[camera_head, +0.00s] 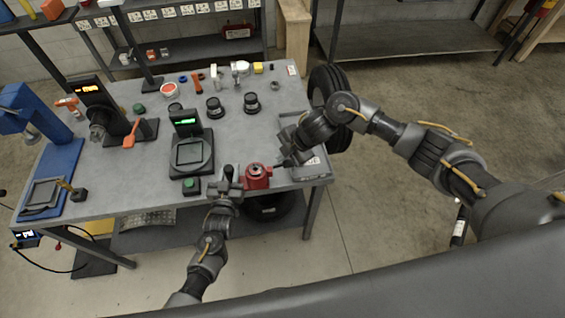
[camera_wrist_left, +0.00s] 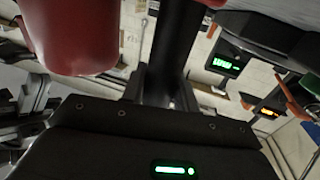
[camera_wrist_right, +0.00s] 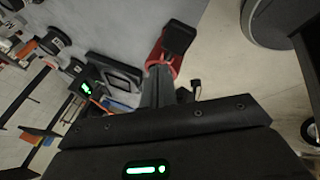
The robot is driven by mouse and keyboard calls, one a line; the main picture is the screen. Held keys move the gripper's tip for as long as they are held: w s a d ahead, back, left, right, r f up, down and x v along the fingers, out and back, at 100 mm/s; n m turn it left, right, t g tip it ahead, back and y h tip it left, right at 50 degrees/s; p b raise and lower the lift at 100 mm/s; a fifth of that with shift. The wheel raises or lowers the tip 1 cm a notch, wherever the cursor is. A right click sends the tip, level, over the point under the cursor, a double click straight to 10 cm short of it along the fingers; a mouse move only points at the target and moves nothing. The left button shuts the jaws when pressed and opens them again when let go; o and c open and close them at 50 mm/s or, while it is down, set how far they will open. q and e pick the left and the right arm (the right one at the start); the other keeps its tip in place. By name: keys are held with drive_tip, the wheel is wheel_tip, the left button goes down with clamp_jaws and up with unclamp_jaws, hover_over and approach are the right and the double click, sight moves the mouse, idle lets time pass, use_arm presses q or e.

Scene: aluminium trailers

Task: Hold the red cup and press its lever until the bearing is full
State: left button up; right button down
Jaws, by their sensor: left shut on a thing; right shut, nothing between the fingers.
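The red cup (camera_head: 257,177) is at the front right edge of the grey table. It also shows large at the upper left of the left wrist view (camera_wrist_left: 75,35) and beyond the fingers in the right wrist view (camera_wrist_right: 160,50). The lever and the bearing cannot be made out clearly.
A scale with a green display (camera_head: 190,152) stands left of the cup, with a green button box (camera_head: 191,186) in front. Black round pots (camera_head: 251,103) stand further back. A blue press (camera_head: 40,150) is at the far left. A tyre (camera_head: 330,90) stands beyond the table's right edge.

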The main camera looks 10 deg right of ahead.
sight(283, 163)
drive_tip(key=shift+f, duration=0.1)
drive_tip(key=shift+d+f, duration=0.1)
drive_tip(key=shift+f, duration=0.2)
drive_tip(key=shift+s+d+f, duration=0.1)
drive_tip(key=shift+d+f, duration=0.1)
drive_tip(key=shift+f, duration=0.4)
drive_tip(key=shift+s+d+f, duration=0.1)
drive_tip(key=shift+d+f, duration=0.1)
drive_tip(key=shift+f, duration=0.35)
idle(1.6)
drive_tip(key=shift+w+a+r, duration=0.1)
drive_tip(key=shift+a+r, duration=0.15)
drive_tip(key=shift+r, duration=0.5)
drive_tip(key=shift+w+a+r, duration=0.1)
drive_tip(key=shift+a+r, duration=0.1)
drive_tip(key=shift+r, duration=0.55)
drive_tip(key=shift+a+r, duration=0.25)
drive_tip(key=shift+r, duration=0.55)
drive_tip(key=shift+a+r, duration=0.25)
drive_tip(key=shift+r, duration=0.6)
drive_tip(key=shift+a+r, duration=0.25)
drive_tip(key=shift+r, duration=0.55)
idle(0.5)
drive_tip(key=shift+a+r, duration=0.3)
drive_tip(key=shift+r, duration=0.65)
drive_tip(key=shift+a+r, duration=0.3)
drive_tip(key=shift+r, duration=0.6)
